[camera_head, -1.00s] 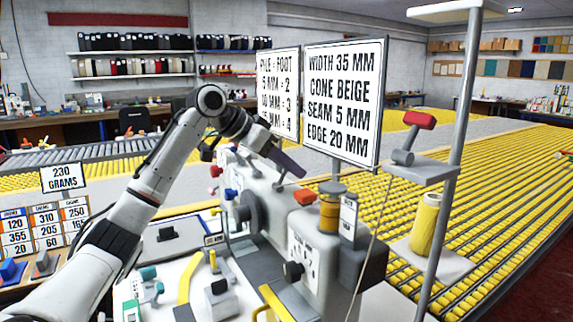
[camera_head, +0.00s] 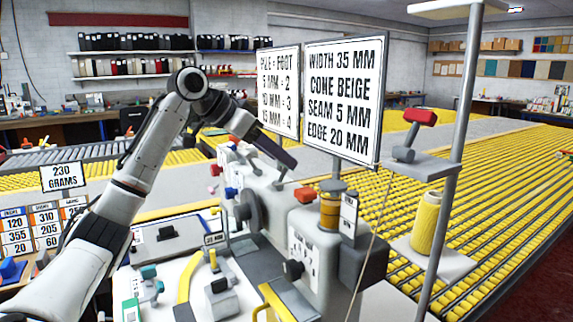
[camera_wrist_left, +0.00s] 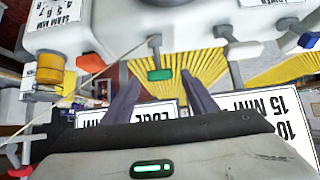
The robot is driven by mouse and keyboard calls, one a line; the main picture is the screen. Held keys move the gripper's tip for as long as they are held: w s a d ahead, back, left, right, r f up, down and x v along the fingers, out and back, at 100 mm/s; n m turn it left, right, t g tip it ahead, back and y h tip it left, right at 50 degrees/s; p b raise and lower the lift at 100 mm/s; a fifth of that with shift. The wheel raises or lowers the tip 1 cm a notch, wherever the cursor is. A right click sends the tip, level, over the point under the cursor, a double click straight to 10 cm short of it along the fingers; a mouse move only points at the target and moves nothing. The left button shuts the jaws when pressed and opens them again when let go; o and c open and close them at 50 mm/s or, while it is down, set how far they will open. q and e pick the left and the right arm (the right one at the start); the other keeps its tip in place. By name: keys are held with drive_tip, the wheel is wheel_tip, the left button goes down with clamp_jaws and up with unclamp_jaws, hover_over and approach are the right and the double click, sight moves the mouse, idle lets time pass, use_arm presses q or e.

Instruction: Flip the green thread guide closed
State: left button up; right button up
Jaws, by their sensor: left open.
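The green thread guide (camera_wrist_left: 160,75) is a small green tab on a grey stem that comes off the pale sewing machine (camera_wrist_left: 190,25) in the left wrist view. My left gripper (camera_wrist_left: 158,93) is open, with its two dark fingers on either side of the green tab's line and nothing between their tips that I can see held. Whether a finger touches the tab I cannot tell. In the head view my left gripper (camera_head: 284,158) is over the top of the machine (camera_head: 285,205), and the green guide is hidden there. My right gripper is not in view.
A thread spool (camera_wrist_left: 52,74) is at left. In the head view a sign (camera_head: 343,100) stands behind the machine.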

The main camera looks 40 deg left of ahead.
use_arm(q)
drive_tip(key=v, duration=0.6)
drive_tip(key=shift+f, duration=0.1)
idle(0.4)
